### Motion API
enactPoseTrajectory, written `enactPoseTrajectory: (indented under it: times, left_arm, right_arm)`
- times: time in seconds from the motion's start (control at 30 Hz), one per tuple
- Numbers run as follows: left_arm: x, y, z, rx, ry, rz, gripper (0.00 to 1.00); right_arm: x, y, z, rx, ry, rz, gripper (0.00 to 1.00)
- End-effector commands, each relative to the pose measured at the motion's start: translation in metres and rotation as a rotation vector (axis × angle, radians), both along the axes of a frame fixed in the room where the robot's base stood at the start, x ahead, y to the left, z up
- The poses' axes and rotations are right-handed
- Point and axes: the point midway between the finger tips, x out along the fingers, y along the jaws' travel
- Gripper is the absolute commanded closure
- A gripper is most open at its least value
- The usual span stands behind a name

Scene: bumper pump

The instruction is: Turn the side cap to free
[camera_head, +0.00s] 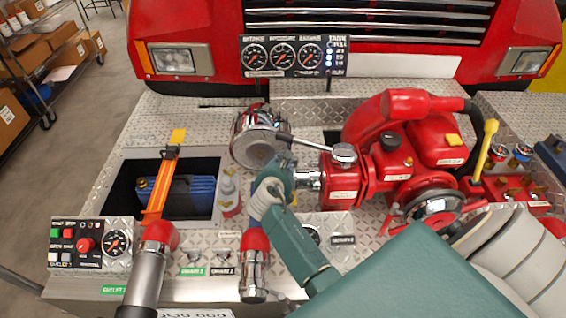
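A round chrome cap (256,142) with a red edge sits left of the red pump (375,165). I take it for the side cap, but cannot be sure. A silver lever (312,144) runs right from near it towards the pump. A short chrome port (307,179) shows on the pump's left side. My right arm comes in from the lower right, and its teal gripper (277,176) is just below the round cap, left of the chrome port. Its fingers overlap, so I cannot tell whether they touch the cap or are open. My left gripper is not in view.
A recessed bin (122,190) holds a blue case (190,197) and an orange strap (160,185). Two chrome outlets with red collars, left (148,275) and middle (254,276), stand at the front. A yellow lever (487,145) rises at the right. A gauge panel (283,56) stands behind.

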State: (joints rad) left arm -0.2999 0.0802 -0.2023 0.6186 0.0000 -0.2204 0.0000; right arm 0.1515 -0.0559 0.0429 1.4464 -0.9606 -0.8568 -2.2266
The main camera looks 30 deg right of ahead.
Motion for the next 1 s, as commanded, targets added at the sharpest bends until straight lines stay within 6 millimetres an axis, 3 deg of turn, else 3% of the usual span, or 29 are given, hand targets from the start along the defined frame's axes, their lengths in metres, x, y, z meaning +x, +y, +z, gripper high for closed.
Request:
enactPoseTrajectory:
  times: [0.03,0.1,0.5,1.0]
  left_arm:
    - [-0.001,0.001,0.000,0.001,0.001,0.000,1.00]
    - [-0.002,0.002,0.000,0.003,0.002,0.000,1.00]
    - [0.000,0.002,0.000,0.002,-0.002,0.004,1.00]
    - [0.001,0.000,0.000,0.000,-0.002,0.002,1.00]
  right_arm:
    - [0.000,-0.002,0.000,-0.005,0.003,0.001,0.69]
    - [0.000,-0.002,0.000,-0.004,0.002,0.000,0.55]
    - [-0.004,0.004,0.003,-0.003,0.000,0.001,0.55]
    - [-0.065,0.061,0.045,-0.001,0.002,0.000,0.55]
